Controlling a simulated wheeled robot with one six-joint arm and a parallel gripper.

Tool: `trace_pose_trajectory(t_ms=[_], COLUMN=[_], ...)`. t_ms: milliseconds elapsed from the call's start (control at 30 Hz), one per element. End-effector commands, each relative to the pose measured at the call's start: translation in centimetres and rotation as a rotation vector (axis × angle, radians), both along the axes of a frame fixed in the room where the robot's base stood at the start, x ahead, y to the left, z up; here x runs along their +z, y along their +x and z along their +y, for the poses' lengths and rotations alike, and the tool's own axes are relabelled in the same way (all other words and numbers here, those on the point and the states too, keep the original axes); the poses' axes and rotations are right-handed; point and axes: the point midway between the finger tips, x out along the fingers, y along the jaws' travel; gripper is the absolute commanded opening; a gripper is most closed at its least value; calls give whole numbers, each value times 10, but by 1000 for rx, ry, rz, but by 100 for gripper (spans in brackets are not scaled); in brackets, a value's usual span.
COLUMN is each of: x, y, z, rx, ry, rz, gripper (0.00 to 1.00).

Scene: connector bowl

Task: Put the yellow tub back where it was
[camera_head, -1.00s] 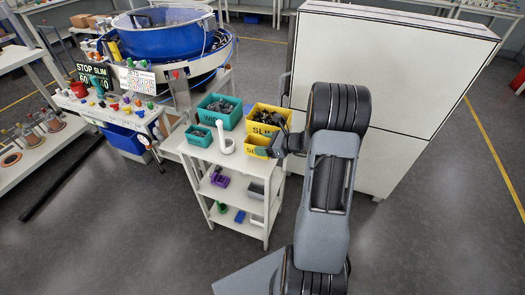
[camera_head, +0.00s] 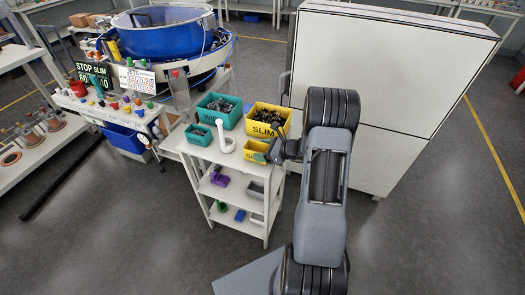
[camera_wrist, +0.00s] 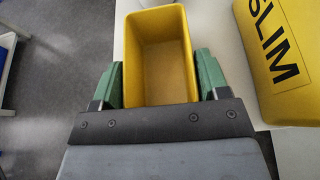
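The small yellow tub (camera_head: 252,155) stands at the front right of the white cart's top, in front of the larger yellow SLIM bin (camera_head: 268,119). In the wrist view the small tub (camera_wrist: 160,60) is open-topped and empty. My gripper (camera_wrist: 160,82) has its green fingers on either side of the tub, very close to its side walls. I cannot tell whether they press on it. In the head view my gripper (camera_head: 264,157) is at the tub's right side and hides part of it.
The cart (camera_head: 215,152) also carries a large teal bin (camera_head: 232,120), a small teal tub (camera_head: 199,135) and a white upright hook-shaped thing (camera_head: 222,136). The SLIM bin (camera_wrist: 285,60) is close on the right in the wrist view. A white cabinet (camera_head: 385,80) stands behind my arm.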

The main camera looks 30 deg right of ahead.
Motion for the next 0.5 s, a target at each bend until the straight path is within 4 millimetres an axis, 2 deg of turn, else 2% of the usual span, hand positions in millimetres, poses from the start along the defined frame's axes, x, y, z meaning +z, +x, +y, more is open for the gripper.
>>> trace_pose_trajectory(t_ms=[33, 200, 500], x=[0, 1, 5], y=[0, 0, 0], z=[0, 0, 0], rx=[0, 0, 0], ry=[0, 0, 0], rz=[0, 0, 0], gripper=[73, 89, 89])
